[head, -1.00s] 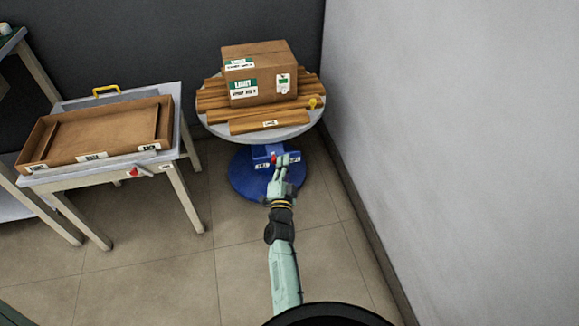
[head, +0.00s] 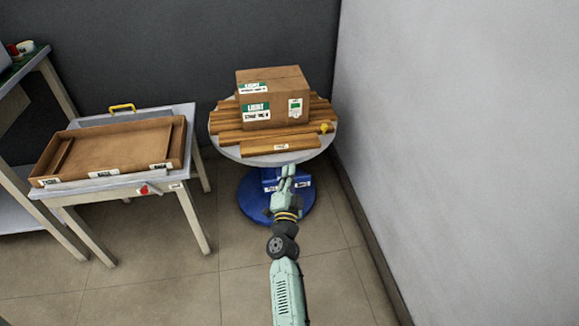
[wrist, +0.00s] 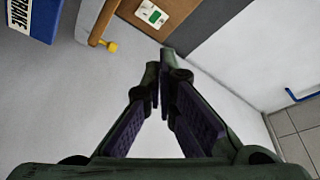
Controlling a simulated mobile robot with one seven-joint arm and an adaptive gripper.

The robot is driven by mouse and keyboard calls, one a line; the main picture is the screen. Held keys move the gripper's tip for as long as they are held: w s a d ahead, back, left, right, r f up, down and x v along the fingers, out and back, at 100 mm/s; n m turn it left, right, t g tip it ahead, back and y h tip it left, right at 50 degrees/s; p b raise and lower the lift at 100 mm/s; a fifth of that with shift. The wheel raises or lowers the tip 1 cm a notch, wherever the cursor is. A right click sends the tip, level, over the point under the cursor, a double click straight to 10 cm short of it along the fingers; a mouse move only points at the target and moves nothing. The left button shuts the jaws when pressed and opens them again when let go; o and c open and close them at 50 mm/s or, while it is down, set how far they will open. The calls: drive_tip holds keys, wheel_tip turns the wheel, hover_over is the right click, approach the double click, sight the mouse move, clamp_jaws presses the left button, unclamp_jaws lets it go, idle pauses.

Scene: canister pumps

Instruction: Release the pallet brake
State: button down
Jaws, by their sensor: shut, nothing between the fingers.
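The pallet stand is a round grey turntable (head: 232,152) on a blue base (head: 252,203). A blue housing with small white labels (head: 304,183) sits low on its column in the head view. In the wrist view a blue block with a white label (wrist: 22,14) reading "BRAKE" shows at the upper left. My gripper (head: 289,168) is shut and empty, in front of the stand below the turntable's front edge in the head view. Its fingertips (wrist: 160,68) meet in the wrist view. My gripper and arm cover part of the housing; I see no red brake part on it.
A labelled cardboard box (head: 272,98) stands on wooden slats (head: 280,147) on the turntable. A yellow knob (head: 326,127) is at its right; it also shows in the wrist view (wrist: 111,46). A side table (head: 110,184) holds a brown tray (head: 50,178). The wall (head: 440,150) is close right.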

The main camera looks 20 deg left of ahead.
drive_tip(key=shift+a+r, duration=0.1)
drive_tip(key=shift+r, duration=1.55)
